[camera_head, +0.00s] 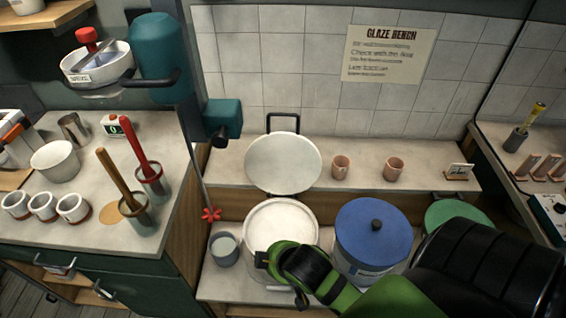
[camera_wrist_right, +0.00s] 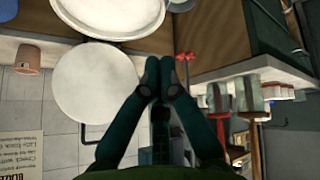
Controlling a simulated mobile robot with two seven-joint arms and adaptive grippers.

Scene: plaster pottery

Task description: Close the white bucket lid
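The white bucket (camera_head: 281,226) stands on the lower shelf, with its round pale top facing up. Its white lid (camera_head: 284,162) is raised upright behind it, with a dark loop handle (camera_head: 283,121) at the top. My right arm comes in from the lower right in the head view and covers the bucket's front edge. In the right wrist view, my right gripper (camera_wrist_right: 160,82) has its fingertips together with nothing seen between them. They appear beside the edge of the raised lid (camera_wrist_right: 95,95); contact cannot be told. The bucket (camera_wrist_right: 105,15) is above the lid there. My left gripper is not in view.
A blue-lidded bucket (camera_head: 373,232) stands close right of the white one, with a green lid (camera_head: 457,216) beyond. A small grey cup (camera_head: 224,248) and a red-tipped mixer rod (camera_head: 210,214) are at left. Two pink cups (camera_head: 341,166) stand on the ledge.

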